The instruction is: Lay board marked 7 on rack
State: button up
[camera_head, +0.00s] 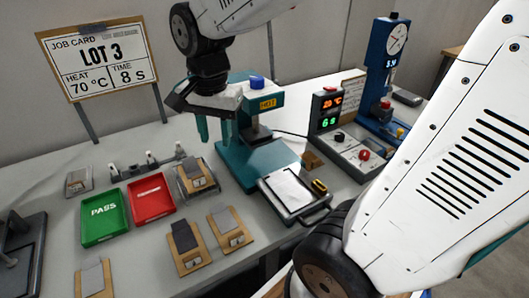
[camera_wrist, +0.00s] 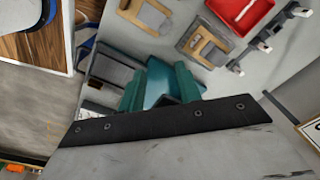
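Several wooden boards with grey pieces on them lie on the table. One board (camera_head: 199,184) sits on a grey stand behind the others. Two more boards (camera_head: 187,252) (camera_head: 230,232) lie in front, and another board (camera_head: 93,281) is at the bottom left edge. No number is legible, so I cannot tell which is marked 7. I cannot identify the rack for certain. My gripper (camera_head: 216,128) is in the air in front of the teal press, its teal fingers apart with nothing seen between them. The wrist view shows two boards (camera_wrist: 206,49) (camera_wrist: 148,15) beyond the fingers.
A green PASS tray (camera_head: 104,214) and a red tray (camera_head: 151,197) stand left of the boards. The teal press (camera_head: 262,155) has a white plate (camera_head: 289,191) before it. A control box (camera_head: 327,113) and a blue gauge stand (camera_head: 379,75) are at right. A job card (camera_head: 99,58) stands behind.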

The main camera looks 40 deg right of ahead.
jog(key=s+d+r+n, duration=0.1)
jog(key=s+r+n, duration=0.1)
jog(key=s+n, duration=0.9)
jog(key=s, duration=0.3)
jog(key=shift+s+d+r+t, duration=0.15)
jog(key=shift+s+r+t, duration=0.05)
jog(key=shift+s+t, duration=0.1)
